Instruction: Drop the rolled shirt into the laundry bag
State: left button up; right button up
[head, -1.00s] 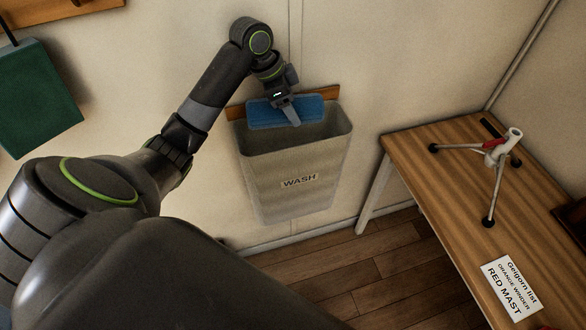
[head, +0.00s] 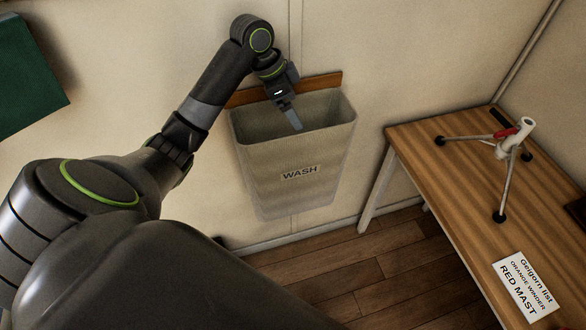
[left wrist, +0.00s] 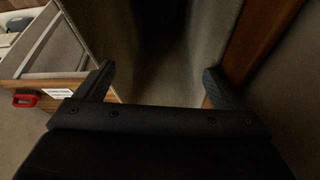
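The grey laundry bag (head: 290,200), labelled WASH, hangs open on the wall from a wooden strip. My left gripper (head: 295,122) points down over its mouth. In the left wrist view its fingers (left wrist: 156,86) are spread wide with nothing between them, and the bag's grey inner walls (left wrist: 210,35) lie beyond. The blue rolled shirt does not show in the head view. A dim dark bluish patch lies deep in the bag in the left wrist view, too dark to identify. My right gripper is not in view.
A wooden table (head: 440,185) stands to the right, with a white tripod stand (head: 505,150) and a printed list card (head: 526,287). A green thing (head: 28,80) hangs on the wall at upper left. Bare floor lies between bag and table.

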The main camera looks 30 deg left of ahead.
pick_arm(q)
jog(key=v, duration=0.7)
jog(key=shift+r, duration=0.2)
jog(key=shift+s, duration=0.1)
dwell(0.4)
